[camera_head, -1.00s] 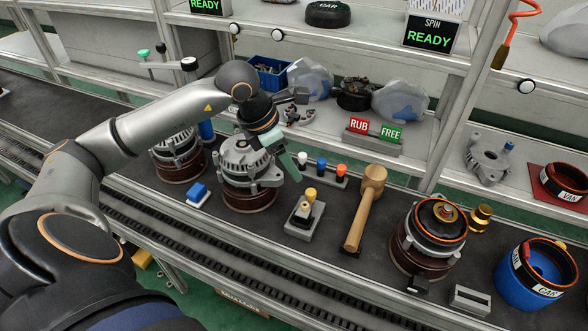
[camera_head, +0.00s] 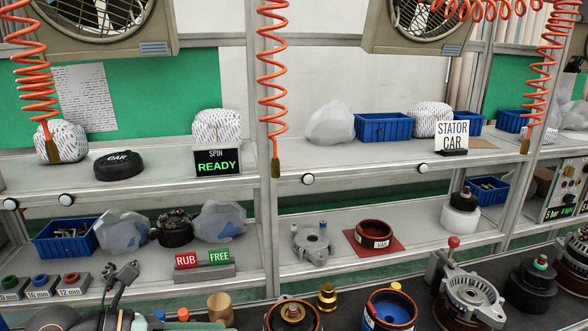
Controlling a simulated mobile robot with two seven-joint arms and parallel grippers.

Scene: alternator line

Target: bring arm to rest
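My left arm shows only at the bottom left edge of the head view. Part of its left gripper (camera_head: 195,325), with a teal finger, is cut off by the lower edge, so I cannot tell whether it is open or shut. It is low in front of the shelf, left of the wooden mallet head (camera_head: 220,308). My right gripper is out of view.
The shelf behind holds a RUB/FREE sign (camera_head: 204,270), a grey housing (camera_head: 313,245) and a ring on a red mat (camera_head: 390,247).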

